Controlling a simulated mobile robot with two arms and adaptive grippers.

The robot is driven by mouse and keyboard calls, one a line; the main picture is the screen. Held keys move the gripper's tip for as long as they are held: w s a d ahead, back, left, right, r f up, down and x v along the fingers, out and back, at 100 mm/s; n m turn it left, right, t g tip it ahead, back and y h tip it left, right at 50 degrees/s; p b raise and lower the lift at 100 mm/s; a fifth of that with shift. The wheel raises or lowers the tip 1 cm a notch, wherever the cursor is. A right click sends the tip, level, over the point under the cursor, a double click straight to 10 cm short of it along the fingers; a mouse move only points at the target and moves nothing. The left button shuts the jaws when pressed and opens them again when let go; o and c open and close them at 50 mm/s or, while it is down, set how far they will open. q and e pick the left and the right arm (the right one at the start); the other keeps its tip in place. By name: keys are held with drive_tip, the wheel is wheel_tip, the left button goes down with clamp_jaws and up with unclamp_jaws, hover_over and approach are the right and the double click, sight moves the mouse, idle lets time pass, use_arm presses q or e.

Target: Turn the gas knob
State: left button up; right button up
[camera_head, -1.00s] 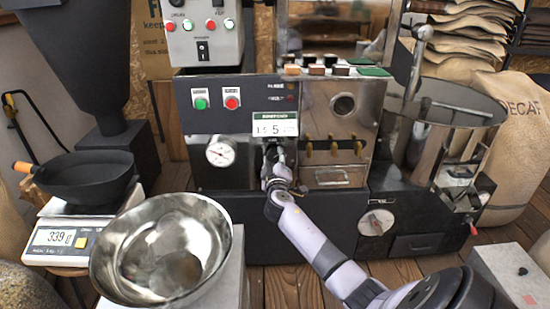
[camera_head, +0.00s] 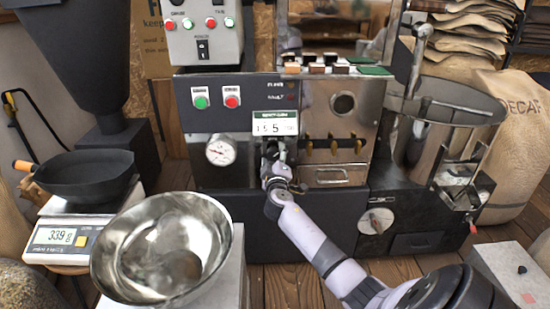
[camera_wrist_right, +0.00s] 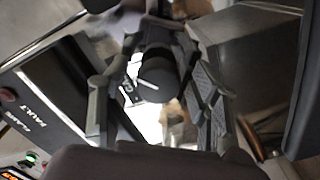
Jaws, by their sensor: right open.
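The gas knob (camera_wrist_right: 157,75) is dark and round with a white pointer line, in front of a pale plate in the right wrist view. My right gripper (camera_wrist_right: 160,90) is open, with one finger on each side of the knob. I cannot tell whether the fingers touch it. In the head view my right gripper (camera_head: 273,155) is at the roaster's front panel (camera_head: 235,120), just below the number display (camera_head: 275,123), and hides the knob there. My left gripper is not in view.
A round gauge (camera_head: 221,150) is left of my right gripper, and several brass levers (camera_head: 333,147) are to its right. A steel bowl (camera_head: 160,250) and a scale (camera_head: 75,235) with a black pan (camera_head: 85,175) stand at the left. A lower dial (camera_head: 376,221) is at the right.

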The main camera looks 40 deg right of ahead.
drive_tip(key=v, duration=1.2)
idle(0.5)
